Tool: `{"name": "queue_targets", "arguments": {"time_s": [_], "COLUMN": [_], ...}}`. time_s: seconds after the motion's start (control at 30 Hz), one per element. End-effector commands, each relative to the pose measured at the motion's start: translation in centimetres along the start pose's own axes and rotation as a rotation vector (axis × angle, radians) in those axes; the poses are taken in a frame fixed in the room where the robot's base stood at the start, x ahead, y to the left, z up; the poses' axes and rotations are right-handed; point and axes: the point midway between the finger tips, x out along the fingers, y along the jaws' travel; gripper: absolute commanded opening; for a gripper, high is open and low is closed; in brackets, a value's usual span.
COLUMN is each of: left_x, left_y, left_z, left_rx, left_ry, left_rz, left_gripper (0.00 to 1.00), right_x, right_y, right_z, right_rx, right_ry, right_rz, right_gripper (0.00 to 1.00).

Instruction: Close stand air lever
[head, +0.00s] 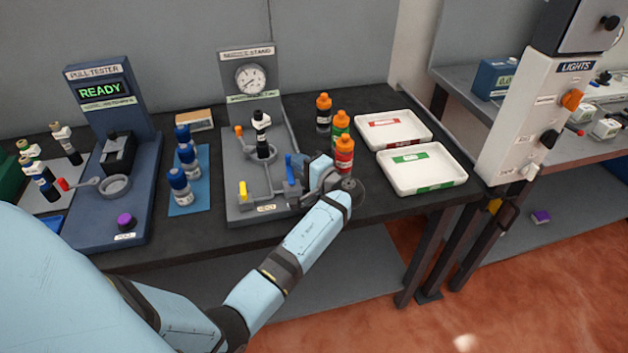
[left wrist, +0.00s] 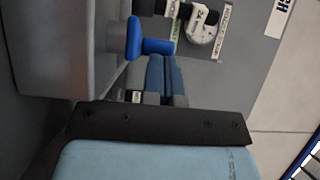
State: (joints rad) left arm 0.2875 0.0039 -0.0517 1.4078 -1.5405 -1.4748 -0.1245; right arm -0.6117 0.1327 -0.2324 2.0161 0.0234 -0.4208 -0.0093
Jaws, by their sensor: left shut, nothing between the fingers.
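The grey gauge stand (head: 256,192) stands on the dark bench, with a round dial at its top. A blue lever (head: 290,172) sits at the stand's right side; in the left wrist view the bent blue lever (left wrist: 135,40) is just beyond my fingertips. The stand also has a yellow lever (head: 242,191) at front left and an orange lever (head: 239,131) farther back. Which lever is the air lever is not readable. My left gripper (head: 304,168) is shut and empty, close beside the blue lever; contact cannot be told. My right gripper is out of view.
Orange-capped bottles (head: 344,155) stand right behind my left gripper. Two white trays (head: 424,188) lie farther right. Blue-capped bottles (head: 180,188) stand on a blue mat left of the stand, near the pull tester (head: 107,205).

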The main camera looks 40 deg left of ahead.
Motion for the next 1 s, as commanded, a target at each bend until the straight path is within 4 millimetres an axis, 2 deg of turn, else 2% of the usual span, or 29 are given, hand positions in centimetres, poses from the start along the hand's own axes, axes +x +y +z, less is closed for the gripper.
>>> {"name": "queue_targets", "arguments": {"time_s": [0.3, 1.0], "left_x": [0.34, 0.57], "left_y": [0.03, 0.03], "left_z": [0.13, 0.02], "left_rx": [0.0, 0.0], "left_ry": [-0.057, -0.059], "left_rz": [0.0, 0.0], "left_gripper": [0.0, 0.0], "right_x": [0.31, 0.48], "right_y": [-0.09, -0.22], "right_z": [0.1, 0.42], "right_rx": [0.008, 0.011], "right_ry": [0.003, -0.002], "right_rz": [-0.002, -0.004], "right_gripper": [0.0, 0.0]}}
